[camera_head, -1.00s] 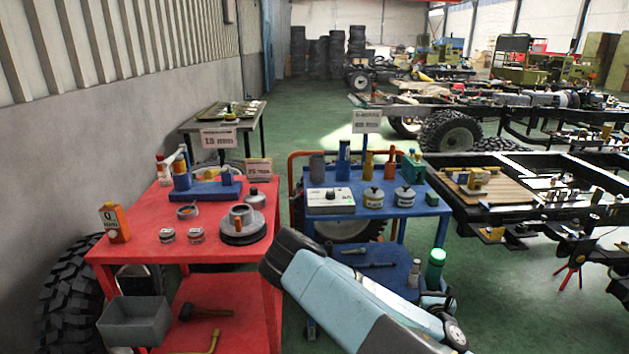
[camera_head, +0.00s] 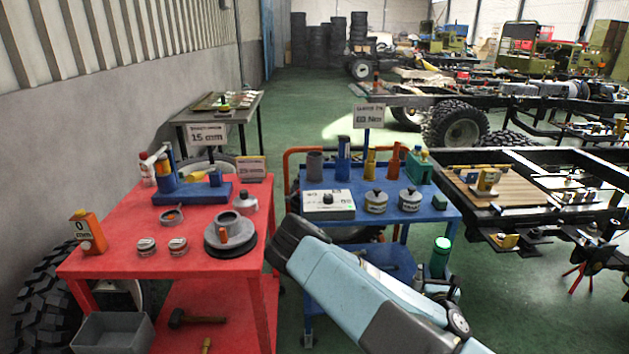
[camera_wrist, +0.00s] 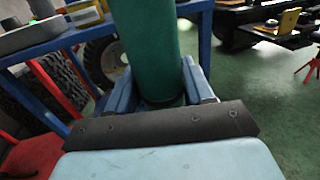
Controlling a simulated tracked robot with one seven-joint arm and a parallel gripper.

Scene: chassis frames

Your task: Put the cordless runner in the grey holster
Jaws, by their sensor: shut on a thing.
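My gripper (camera_head: 438,284) is shut on a green cylindrical tool, which I take for the cordless runner (camera_head: 440,255). The runner stands roughly upright in the jaws, to the right of the blue cart's front. In the wrist view its green body (camera_wrist: 149,45) rises between the two light blue fingers; its far end is out of that view. The grey holster (camera_head: 315,164) is an upright grey cylinder at the back left of the blue cart's top. It stands apart from my gripper, farther back and to the left.
On the blue cart (camera_head: 403,214), blue (camera_head: 343,160), yellow (camera_head: 370,164) and orange (camera_head: 391,163) upright pieces stand beside the holster. A white box (camera_head: 328,205) and two grey lidded pots sit in front. A red table (camera_head: 110,262) with several items stands left; a chassis frame stands right.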

